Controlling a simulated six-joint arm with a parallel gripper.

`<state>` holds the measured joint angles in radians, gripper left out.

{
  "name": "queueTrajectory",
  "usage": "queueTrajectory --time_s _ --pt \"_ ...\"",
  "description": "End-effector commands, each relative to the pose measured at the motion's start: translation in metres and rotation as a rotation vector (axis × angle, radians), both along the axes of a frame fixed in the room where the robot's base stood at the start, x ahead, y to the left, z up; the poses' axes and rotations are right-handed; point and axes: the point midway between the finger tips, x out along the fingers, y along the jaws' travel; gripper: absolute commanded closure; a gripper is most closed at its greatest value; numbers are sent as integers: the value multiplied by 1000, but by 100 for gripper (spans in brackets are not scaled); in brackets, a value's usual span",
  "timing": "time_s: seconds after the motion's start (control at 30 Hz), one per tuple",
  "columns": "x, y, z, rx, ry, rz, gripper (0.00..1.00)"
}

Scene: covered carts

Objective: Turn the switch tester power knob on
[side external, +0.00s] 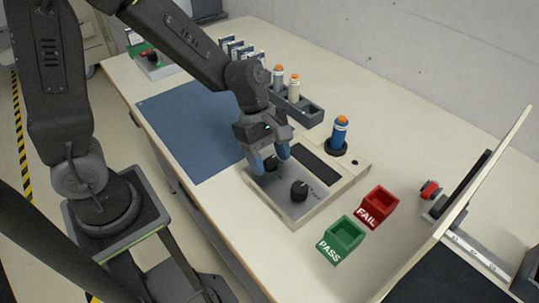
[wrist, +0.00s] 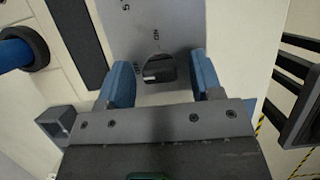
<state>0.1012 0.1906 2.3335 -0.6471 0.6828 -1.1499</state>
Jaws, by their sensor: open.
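The switch tester is a beige box with a grey top panel (side external: 279,196) near the front edge of the table. My gripper (side external: 271,163) is over its left end, pointing down, with blue fingers spread apart. A dark knob (side external: 271,166) shows between the fingertips, and in the wrist view the dark knob (wrist: 159,70) lies between them beside ON and OFF lettering. The fingers are apart from each other with gaps at the knob's sides; contact cannot be told. Its pointer direction is unclear. A second black knob (side external: 299,190) stands on the panel to the right, clear of the fingers.
A green PASS bin (side external: 342,237) and red FAIL bin (side external: 377,205) stand right of the tester. A dark rack (side external: 305,112) with bottles is behind my gripper. A blue mat (side external: 190,130) lies clear at left.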

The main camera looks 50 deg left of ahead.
Motion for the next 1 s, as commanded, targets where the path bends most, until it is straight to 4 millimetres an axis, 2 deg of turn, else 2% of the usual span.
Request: queueTrajectory --time_s 0.07,0.53,0.77,1.0 --pt "0 0 0 0 0 0 43" --pt "0 0 1 0 0 0 88" --pt "0 0 1 0 1 -14 90" --pt "1 0 1 -1 1 -113 90"
